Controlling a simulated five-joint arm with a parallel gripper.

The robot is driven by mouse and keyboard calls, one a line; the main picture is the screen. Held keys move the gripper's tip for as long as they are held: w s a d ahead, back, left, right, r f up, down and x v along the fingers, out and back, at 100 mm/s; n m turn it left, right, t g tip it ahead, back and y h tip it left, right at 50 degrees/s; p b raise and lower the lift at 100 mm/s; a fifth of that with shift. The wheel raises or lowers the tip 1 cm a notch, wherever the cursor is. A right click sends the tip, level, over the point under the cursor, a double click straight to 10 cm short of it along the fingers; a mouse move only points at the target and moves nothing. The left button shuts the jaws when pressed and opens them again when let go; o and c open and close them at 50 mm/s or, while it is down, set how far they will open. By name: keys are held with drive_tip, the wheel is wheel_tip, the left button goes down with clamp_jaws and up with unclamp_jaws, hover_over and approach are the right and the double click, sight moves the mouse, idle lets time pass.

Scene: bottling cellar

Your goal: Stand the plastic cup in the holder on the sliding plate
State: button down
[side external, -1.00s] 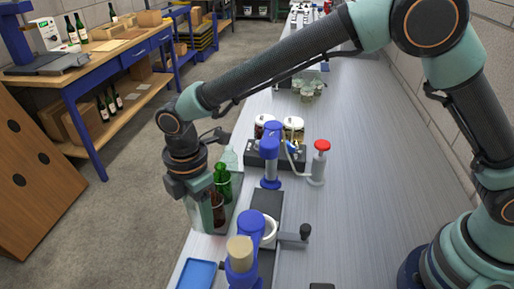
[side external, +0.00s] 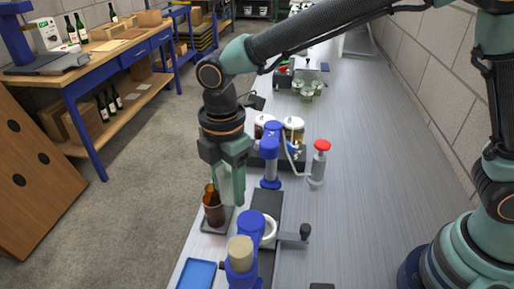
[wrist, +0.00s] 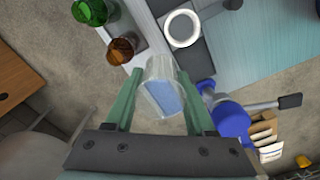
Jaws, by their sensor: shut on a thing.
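My gripper (wrist: 165,100) is shut on the clear plastic cup (wrist: 160,72), which sits between the two green fingers in the wrist view. In the side view my gripper (side external: 229,190) points down above the bench, left of the sliding plate (side external: 266,204). The cup is hard to make out there. The holder is a white ring (side external: 269,229) on the dark plate, below and right of my gripper. In the wrist view the ring (wrist: 167,28) lies above the cup, apart from it, and looks empty.
A brown bottle (side external: 214,212) stands on a dark tray just below my gripper; a green bottle (wrist: 90,12) is beside it. A blue lever device (side external: 241,257) stands beside the ring. A blue tray (side external: 197,274) lies in front.

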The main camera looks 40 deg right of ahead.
drive_tip(key=shift+s+d+f, duration=0.5)
drive_tip(key=shift+d+f, duration=0.3)
drive_tip(key=shift+f, duration=0.55)
drive_tip(key=shift+s+d+f, duration=0.45)
drive_tip(key=shift+d+f, duration=0.4)
drive_tip(key=shift+f, duration=0.55)
drive_tip(key=shift+s+d+f, duration=0.5)
drive_tip(key=shift+d+f, duration=0.3)
drive_tip(key=shift+f, duration=0.55)
drive_tip(key=shift+f, duration=1.05)
